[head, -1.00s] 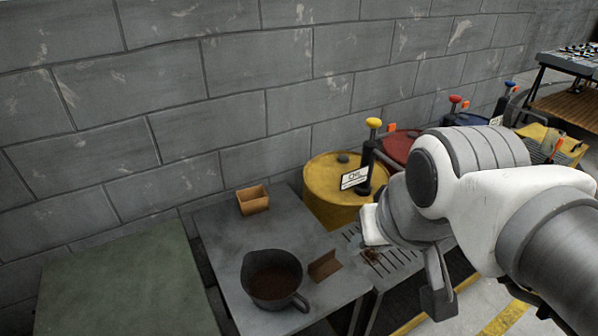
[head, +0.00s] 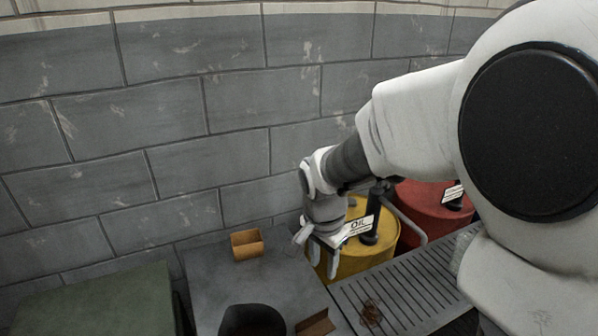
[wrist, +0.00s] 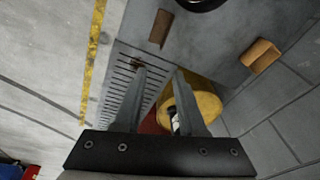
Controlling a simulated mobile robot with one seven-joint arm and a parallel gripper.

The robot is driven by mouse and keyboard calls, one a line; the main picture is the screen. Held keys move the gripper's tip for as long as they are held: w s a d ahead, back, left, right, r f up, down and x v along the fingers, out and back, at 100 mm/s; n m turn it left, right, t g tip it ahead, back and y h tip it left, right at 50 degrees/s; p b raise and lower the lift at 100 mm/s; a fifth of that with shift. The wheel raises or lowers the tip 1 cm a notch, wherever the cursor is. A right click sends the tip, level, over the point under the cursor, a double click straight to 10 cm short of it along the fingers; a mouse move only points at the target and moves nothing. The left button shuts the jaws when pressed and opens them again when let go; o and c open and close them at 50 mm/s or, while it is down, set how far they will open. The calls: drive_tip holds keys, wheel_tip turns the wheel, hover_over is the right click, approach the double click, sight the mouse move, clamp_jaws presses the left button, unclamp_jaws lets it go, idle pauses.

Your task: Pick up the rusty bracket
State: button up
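The rusty bracket (head: 315,323) is a brown angled piece on the grey metal table (head: 215,292), at the bottom edge of the head view. In the wrist view the bracket (wrist: 160,29) lies at the top, beyond the fingertips. My gripper (head: 322,262) hangs fingers down near the table's right side, above and behind the bracket in the head view. In the wrist view my gripper (wrist: 162,71) has its two fingers apart with nothing held between them.
A dark pot (head: 252,318) stands left of the bracket. An orange-brown open box (head: 247,245) sits farther back on the table. A yellow drum (head: 355,258) and a red drum (head: 435,208) stand behind a slatted rack (head: 400,295). A block wall closes the back.

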drive_tip(key=w+a+f+m+g+h, duration=0.1)
drive_tip(key=w+a+f+m, duration=0.25)
drive_tip(key=f, duration=0.55)
drive_tip(key=b, duration=0.1)
approach(312, 317)
drive_tip(key=shift+n, duration=0.25)
drive_tip(key=f, duration=0.5)
drive_tip(key=shift+w+d+f, duration=0.15)
drive_tip(key=shift+d, duration=0.15)
drive_tip(key=shift+w+d+f, duration=0.1)
drive_tip(key=shift+d+f, duration=0.05)
drive_tip(key=shift+f, duration=0.7)
drive_tip(key=shift+w+d+f, duration=0.15)
drive_tip(key=shift+f, duration=0.75)
drive_tip(key=shift+w+d+f, duration=0.1)
drive_tip(key=shift+d+f, duration=0.05)
drive_tip(key=shift+f, duration=0.7)
clamp_jaws()
